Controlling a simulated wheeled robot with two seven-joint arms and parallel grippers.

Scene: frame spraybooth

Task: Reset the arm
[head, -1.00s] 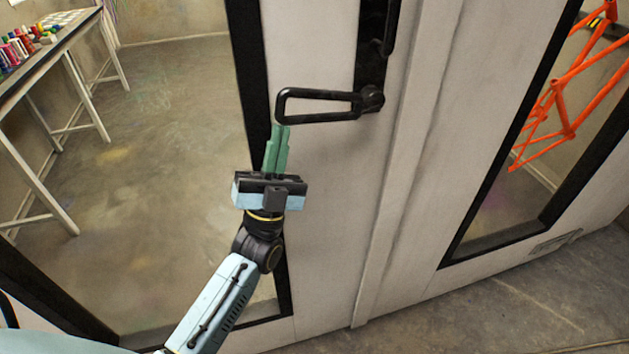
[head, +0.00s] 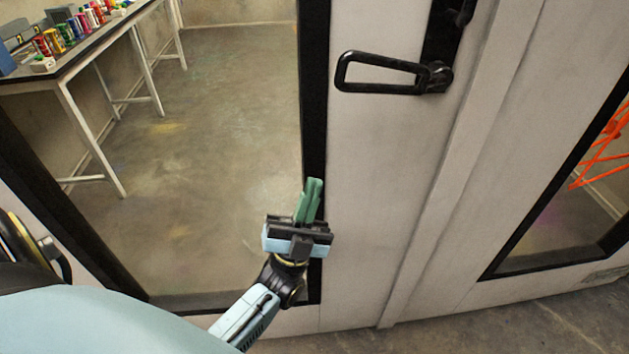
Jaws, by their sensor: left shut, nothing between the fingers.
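My left gripper (head: 312,190) is in the lower middle of the head view. Its green fingers are together with nothing between them, and they point up the picture. It is in front of the door's black window frame, below and to the left of the black door handle (head: 380,72), and apart from it in the picture. The pale door (head: 375,190) stands behind the gripper. My right gripper is not in the view.
Through the window, a table (head: 85,60) carries several coloured cans and bottles. Bare floor (head: 200,160) shows beside it. An orange frame (head: 603,150) shows through the right window. Concrete floor (head: 500,320) lies at lower right.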

